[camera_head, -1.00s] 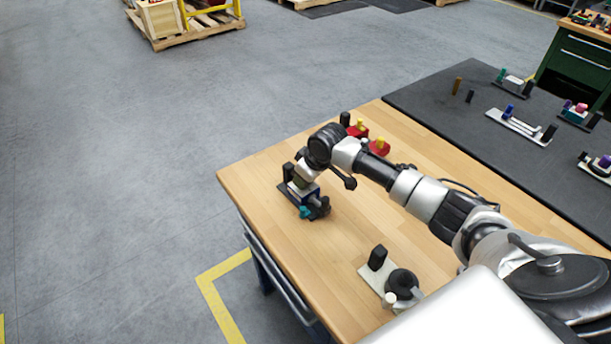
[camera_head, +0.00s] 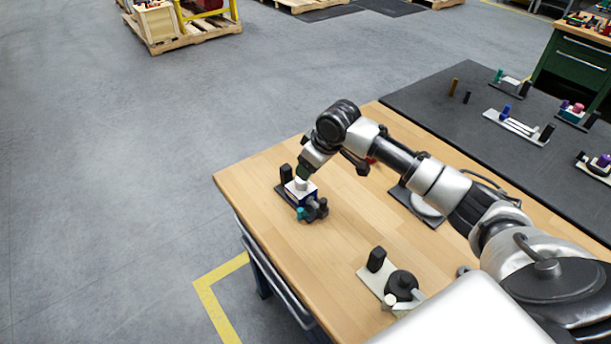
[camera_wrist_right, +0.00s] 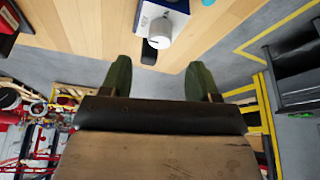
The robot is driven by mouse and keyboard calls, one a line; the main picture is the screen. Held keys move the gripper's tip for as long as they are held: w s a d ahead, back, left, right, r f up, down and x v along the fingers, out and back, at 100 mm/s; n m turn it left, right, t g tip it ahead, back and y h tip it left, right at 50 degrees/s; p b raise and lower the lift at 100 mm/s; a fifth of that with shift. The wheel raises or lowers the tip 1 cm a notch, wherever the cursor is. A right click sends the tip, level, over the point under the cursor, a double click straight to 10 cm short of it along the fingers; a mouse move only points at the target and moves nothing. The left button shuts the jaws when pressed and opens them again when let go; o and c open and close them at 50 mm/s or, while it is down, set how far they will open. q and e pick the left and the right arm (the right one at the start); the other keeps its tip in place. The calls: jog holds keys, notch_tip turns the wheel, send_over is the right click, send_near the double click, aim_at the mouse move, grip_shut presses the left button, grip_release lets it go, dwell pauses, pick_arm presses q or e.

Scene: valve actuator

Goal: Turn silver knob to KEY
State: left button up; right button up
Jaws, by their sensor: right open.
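The silver knob (camera_wrist_right: 158,32) sits on the white top face of the blue valve actuator (camera_wrist_right: 172,8), near the top centre of the right wrist view. Small lettering is beside the knob; its setting is too small to tell. My right gripper (camera_wrist_right: 160,80) shows two green fingers spread apart, empty, with the knob ahead of them and between their lines, apart from both. In the head view the actuator (camera_head: 309,202) stands near the table's left edge, and my right gripper (camera_head: 303,173) points down over its top, partly hiding the knob. My left gripper is not in view.
The wooden table (camera_head: 250,190) is mostly clear around the actuator. A black post (camera_head: 286,173) stands close behind it. A light plate with black parts (camera_head: 376,260) lies nearer the front. A dark mat (camera_head: 440,105) with several devices is at the right.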

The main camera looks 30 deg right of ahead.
jog(key=v, duration=0.3)
jog(key=shift+r, duration=0.25)
jog(key=shift+s, duration=0.1)
